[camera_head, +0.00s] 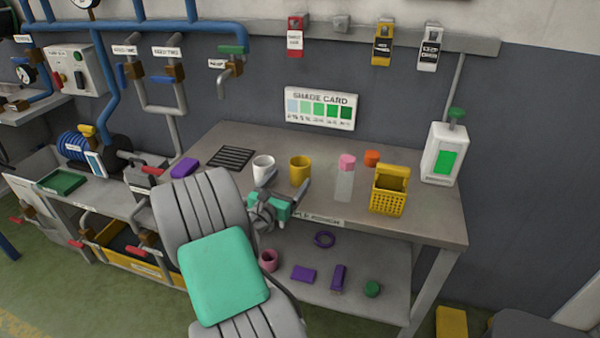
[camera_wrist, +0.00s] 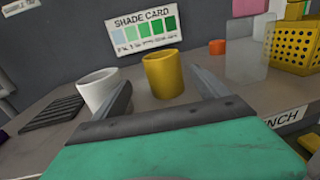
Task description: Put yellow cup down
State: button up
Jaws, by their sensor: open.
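The yellow cup (camera_head: 300,171) stands upright on the workbench (camera_head: 420,224), right of a white cup (camera_head: 263,167). In the wrist view the yellow cup (camera_wrist: 164,73) is ahead of my gripper (camera_wrist: 160,88), roughly between its two fingers but beyond them. My gripper (camera_head: 283,187) is open and empty, low over the front of the bench. In the wrist view the white cup (camera_wrist: 98,88) is just to the left, partly behind the left finger.
Right of the yellow cup are a clear panel (camera_head: 344,187) with a pink block (camera_head: 347,162), an orange piece (camera_head: 372,158) and a yellow basket (camera_head: 387,200). A black grate (camera_head: 232,157) lies left. A shade card (camera_head: 320,108) hangs behind. Several items fill the lower shelf.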

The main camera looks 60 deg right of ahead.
aim_at(296, 174)
jog(key=d, duration=0.5)
jog(key=shift+s+d+r+p, duration=0.2)
jog(key=shift+s+d+p, duration=0.15)
jog(key=shift+d+p, duration=0.05)
jog(key=shift+w+d, duration=0.1)
jog(key=shift+d, duration=0.3)
jog(key=shift+c, duration=0.5)
jog(key=c, duration=1.5)
